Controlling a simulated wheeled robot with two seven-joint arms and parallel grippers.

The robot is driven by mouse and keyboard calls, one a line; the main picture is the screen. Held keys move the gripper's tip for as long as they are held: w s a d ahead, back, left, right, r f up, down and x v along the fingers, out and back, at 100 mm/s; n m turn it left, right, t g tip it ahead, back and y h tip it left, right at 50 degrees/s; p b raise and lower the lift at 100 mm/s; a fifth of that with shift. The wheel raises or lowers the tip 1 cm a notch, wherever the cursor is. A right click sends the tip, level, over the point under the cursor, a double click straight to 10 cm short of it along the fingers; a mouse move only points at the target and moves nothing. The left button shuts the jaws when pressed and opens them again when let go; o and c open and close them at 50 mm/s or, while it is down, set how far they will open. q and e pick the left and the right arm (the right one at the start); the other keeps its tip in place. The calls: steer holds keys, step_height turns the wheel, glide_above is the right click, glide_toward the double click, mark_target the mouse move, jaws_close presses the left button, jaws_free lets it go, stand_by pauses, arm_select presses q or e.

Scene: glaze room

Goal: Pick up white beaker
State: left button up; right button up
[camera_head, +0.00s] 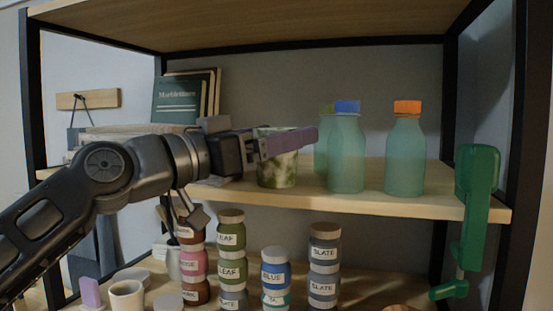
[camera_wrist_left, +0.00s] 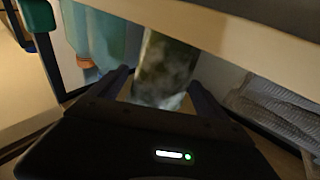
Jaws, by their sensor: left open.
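A marbled green-and-white cup (camera_head: 277,172) stands upright on the upper shelf. My left gripper (camera_head: 290,143) reaches in from the left at the cup's upper part, and one finger crosses in front of its rim. In the left wrist view the cup (camera_wrist_left: 165,68) shows between and beyond the two open fingers (camera_wrist_left: 160,85); contact cannot be told. A plain whitish beaker (camera_head: 127,297) stands at the lower left on the lower shelf, cut by the picture's bottom edge, well away from the gripper. My right gripper is not in view.
Teal bottles with blue (camera_head: 346,155) and orange (camera_head: 405,150) caps stand right of the cup, with another bottle behind. Books (camera_head: 182,100) stand at the back left. Stacked labelled jars (camera_head: 231,240) fill the lower shelf. A green tool (camera_head: 477,185) hangs at the right.

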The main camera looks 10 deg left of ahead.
arm_select(q)
steer(key=shift+c, duration=0.6)
steer(key=c, duration=1.3)
steer(key=shift+r, duration=0.15)
step_height(320, 180, up, 10)
steer(key=shift+p, duration=0.3)
